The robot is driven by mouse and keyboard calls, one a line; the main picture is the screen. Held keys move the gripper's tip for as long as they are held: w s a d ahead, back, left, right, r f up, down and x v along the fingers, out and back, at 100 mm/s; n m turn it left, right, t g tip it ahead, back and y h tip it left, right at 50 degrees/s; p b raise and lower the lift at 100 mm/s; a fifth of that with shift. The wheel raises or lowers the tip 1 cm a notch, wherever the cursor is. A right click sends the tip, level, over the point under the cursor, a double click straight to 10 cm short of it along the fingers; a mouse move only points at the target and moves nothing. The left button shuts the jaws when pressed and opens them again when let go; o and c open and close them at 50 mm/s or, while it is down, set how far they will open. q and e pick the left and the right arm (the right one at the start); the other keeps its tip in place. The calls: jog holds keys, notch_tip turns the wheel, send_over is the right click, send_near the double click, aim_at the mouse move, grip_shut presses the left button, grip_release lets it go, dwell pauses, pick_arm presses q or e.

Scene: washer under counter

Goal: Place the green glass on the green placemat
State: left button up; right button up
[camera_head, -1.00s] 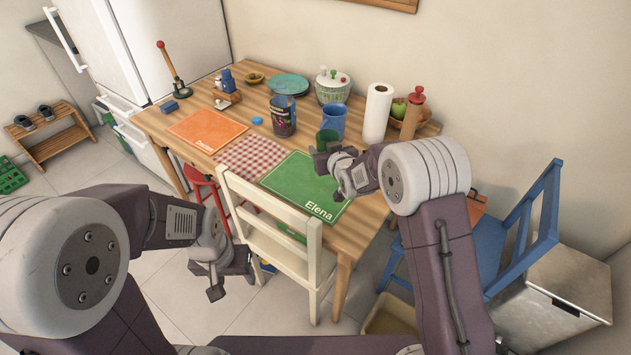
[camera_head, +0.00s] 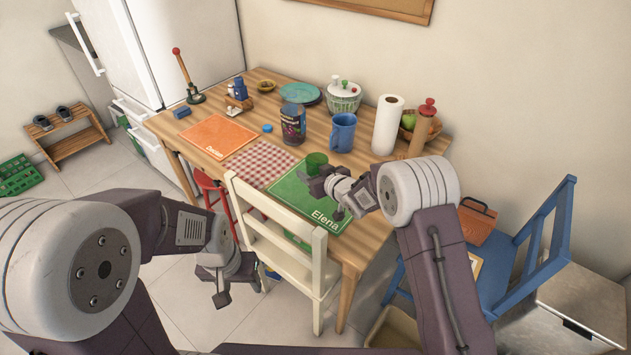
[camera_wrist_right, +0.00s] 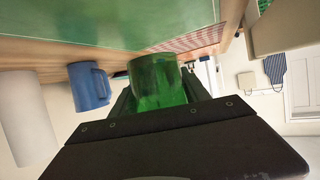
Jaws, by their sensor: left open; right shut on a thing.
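In the right wrist view, which is upside down, the glass (camera_wrist_right: 158,82) is between the fingers and the placemat (camera_wrist_right: 110,22) is at the top. I cannot tell whether the glass touches the mat. My left gripper (camera_head: 237,285) is open and empty, low in front of the table, left of the white chair.
A red checked mat (camera_head: 262,163) lies left of the placemat. The white chair (camera_head: 285,250) stands at the table's front, a blue chair (camera_head: 520,250) at right.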

jog(key=w, duration=0.1)
jog(key=w+f, duration=0.1)
jog(key=w, duration=0.1)
jog(key=shift+d+f, duration=0.35)
notch_tip(320, 180, down, 4)
jog(key=shift+s+r+b, duration=0.1)
jog(key=shift+b, duration=0.35)
jog(key=shift+f, duration=0.25)
jog(key=o, duration=1.6)
